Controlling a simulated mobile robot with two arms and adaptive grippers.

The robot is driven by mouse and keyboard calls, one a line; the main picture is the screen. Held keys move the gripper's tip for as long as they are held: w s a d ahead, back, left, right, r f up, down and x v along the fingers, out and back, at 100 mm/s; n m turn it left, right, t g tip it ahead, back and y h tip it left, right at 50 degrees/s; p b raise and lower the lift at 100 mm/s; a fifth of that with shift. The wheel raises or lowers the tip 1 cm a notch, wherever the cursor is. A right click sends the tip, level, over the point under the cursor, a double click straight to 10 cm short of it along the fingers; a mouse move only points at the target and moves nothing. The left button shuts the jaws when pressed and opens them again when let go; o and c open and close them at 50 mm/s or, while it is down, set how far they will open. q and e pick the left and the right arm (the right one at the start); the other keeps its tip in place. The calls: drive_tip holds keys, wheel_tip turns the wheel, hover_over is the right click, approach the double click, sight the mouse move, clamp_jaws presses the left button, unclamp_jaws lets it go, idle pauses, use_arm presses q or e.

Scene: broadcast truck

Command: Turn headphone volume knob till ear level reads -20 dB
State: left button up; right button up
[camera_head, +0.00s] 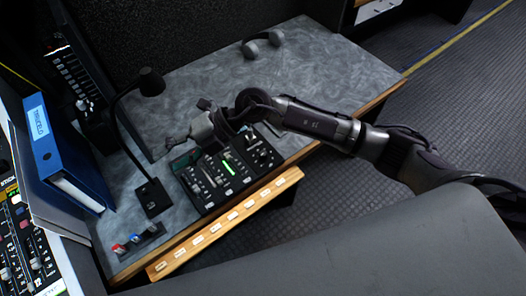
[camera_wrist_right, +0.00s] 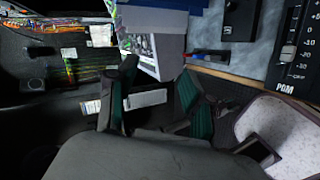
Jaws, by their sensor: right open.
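A dark control panel (camera_head: 207,195) lies near the desk's front edge in the head view, with rows of small controls and a lit green strip (camera_head: 229,168). Its small controls (camera_head: 262,156) at the right end are too small to tell which is the headphone volume knob. No ear level reading is legible. My right gripper (camera_head: 203,121) is open above the panel's back edge, its arm coming in from the right. In the right wrist view the panel (camera_wrist_right: 294,72) shows at the right edge with a dB scale and a fader marked PGM. My left gripper is out of view.
Headphones (camera_head: 263,43) lie at the back of the grey desk (camera_head: 205,84). A gooseneck microphone (camera_head: 151,82) stands left of the panel, beside a blue binder (camera_head: 62,152). A wooden strip with labels (camera_head: 226,222) runs along the front. Pens (camera_head: 136,239) lie at front left.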

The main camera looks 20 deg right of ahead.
drive_tip(key=w+d+f+h, duration=0.2)
drive_tip(key=d+f+h, duration=0.3)
drive_tip(key=d, duration=0.1)
drive_tip(key=t+h, duration=0.1)
drive_tip(key=h, duration=0.7)
hover_over(263, 153)
wheel_tip(263, 153, down, 2)
drive_tip(key=shift+m, duration=0.3)
wheel_tip(263, 153, down, 13)
drive_tip(key=shift+f+p, duration=0.2)
drive_tip(key=shift+p, duration=0.55)
drive_tip(key=shift+c, duration=0.3)
clamp_jaws()
